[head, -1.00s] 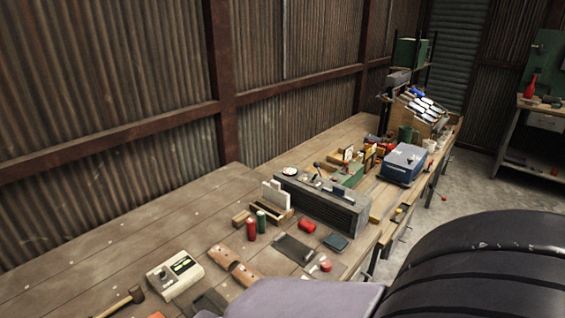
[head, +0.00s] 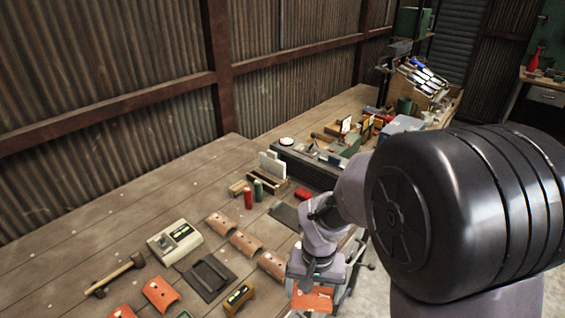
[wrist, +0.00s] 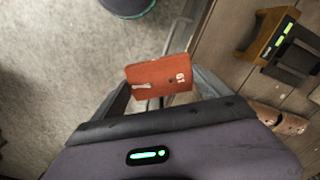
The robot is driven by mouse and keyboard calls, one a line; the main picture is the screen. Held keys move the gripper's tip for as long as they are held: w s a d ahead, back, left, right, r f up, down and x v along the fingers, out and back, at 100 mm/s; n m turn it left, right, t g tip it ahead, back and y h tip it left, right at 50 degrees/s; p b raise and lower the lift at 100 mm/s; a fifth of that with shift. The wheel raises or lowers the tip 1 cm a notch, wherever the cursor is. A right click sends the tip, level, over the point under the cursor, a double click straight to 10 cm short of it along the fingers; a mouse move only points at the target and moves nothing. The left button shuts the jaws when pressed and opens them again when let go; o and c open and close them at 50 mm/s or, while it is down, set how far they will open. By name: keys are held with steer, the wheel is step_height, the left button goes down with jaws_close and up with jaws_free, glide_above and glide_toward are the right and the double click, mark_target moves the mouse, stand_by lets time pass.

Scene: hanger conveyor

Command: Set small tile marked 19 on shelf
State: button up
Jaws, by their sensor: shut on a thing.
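An orange tile (wrist: 150,76) is between the fingers of my gripper (wrist: 163,88). The number 19 reads sideways near its right end in the wrist view, and a keyhole-like slot shows near its left end. In the head view my gripper (head: 312,284) points down past the bench's front edge, with the orange tile (head: 313,300) under it. The tile hangs clear of the bench. Which surface is the task's shelf I cannot tell; a dark shelf rack (head: 431,50) stands at the far end.
Several orange curved tiles lie on the bench, one near the front (head: 160,293). A yellow-brown device (head: 239,298), a dark tray (head: 208,278), a beige box (head: 174,241) and a mallet (head: 120,274) lie nearby. The left rear of the bench is bare.

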steer(key=w+d+f+n+b, duration=0.1)
steer(key=w+d+f+b, duration=0.1)
steer(key=d, duration=0.5)
step_height(320, 180, down, 2)
steer(key=shift+w+f+n+b, duration=0.1)
steer(key=shift+w+n+b, duration=0.25)
steer(key=shift+b, duration=0.45)
steer(key=shift+a, duration=0.1)
